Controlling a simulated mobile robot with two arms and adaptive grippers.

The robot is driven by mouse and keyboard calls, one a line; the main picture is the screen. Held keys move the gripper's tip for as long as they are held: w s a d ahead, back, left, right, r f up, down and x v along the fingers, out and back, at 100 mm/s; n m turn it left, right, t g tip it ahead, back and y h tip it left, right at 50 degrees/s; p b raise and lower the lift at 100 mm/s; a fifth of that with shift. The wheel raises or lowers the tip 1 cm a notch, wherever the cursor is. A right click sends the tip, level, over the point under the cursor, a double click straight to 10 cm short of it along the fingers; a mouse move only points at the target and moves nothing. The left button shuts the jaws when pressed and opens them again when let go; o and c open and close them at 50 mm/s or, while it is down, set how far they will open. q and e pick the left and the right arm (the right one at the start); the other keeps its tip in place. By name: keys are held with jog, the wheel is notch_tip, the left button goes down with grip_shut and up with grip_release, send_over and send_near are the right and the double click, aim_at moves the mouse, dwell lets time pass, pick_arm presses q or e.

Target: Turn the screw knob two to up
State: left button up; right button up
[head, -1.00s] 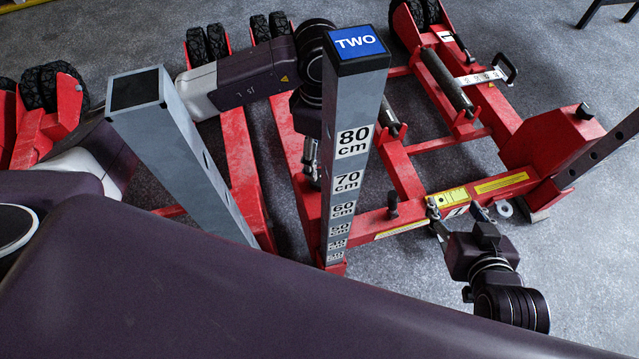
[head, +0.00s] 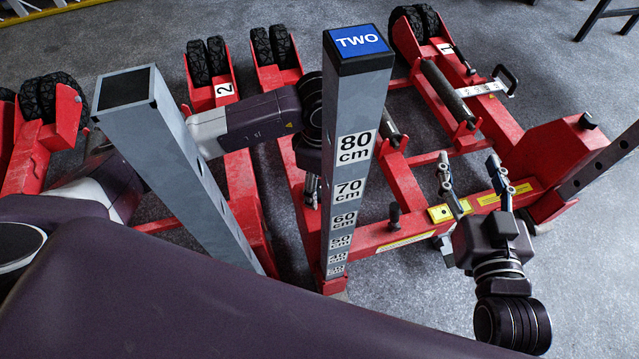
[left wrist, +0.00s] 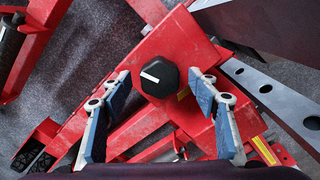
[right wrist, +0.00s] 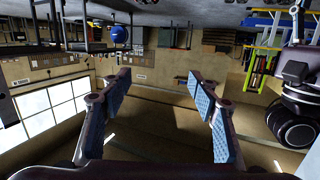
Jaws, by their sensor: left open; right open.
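In the left wrist view, a black faceted screw knob (left wrist: 160,77) with a white mark pointing left and slightly up sits on a red jack housing. My left gripper (left wrist: 159,86) is open, its blue-padded fingers on either side of the knob, apart from it. In the head view my left gripper (head: 311,188) is mostly hidden behind the grey post (head: 352,105) labelled TWO, and its knob is hidden there. My right gripper (head: 475,185) is open and empty above the red beam; in the right wrist view it frames only the room (right wrist: 155,110).
A second grey post (head: 165,150) stands left, beside my left arm. Another black knob (head: 588,120) sits on the red jack (head: 550,160) at right. A dark perforated post (head: 605,160) is at the right edge. Grey floor (head: 600,260) is clear at lower right.

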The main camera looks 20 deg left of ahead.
pick_arm(q)
jog(key=shift+c, duration=0.6)
jog(key=c, duration=1)
jog(key=shift+c, duration=0.2)
jog(key=shift+n, duration=0.3)
pick_arm(e)
jog(key=shift+f, duration=0.15)
pick_arm(q)
jog(key=shift+r+n, duration=0.1)
jog(key=shift+n, duration=0.4)
jog(key=n+p, duration=0.2)
jog(key=n, duration=0.5)
jog(key=n+p, duration=0.1)
jog(key=n, duration=0.3)
jog(key=shift+n+p, duration=0.35)
jog(key=shift+n, duration=0.45)
pick_arm(e)
jog(key=s+d+f+g+h, duration=0.1)
jog(key=s+d+f+g, duration=0.2)
jog(key=s+f+g, duration=0.2)
jog(key=s+d+f+g+h, duration=0.2)
jog(key=s+f+g, duration=0.3)
jog(key=s+f, duration=0.4)
jog(key=shift+d+f+m, duration=0.3)
jog(key=shift+d+f, duration=0.1)
jog(key=shift+f, duration=0.25)
jog(key=shift+s, duration=0.15)
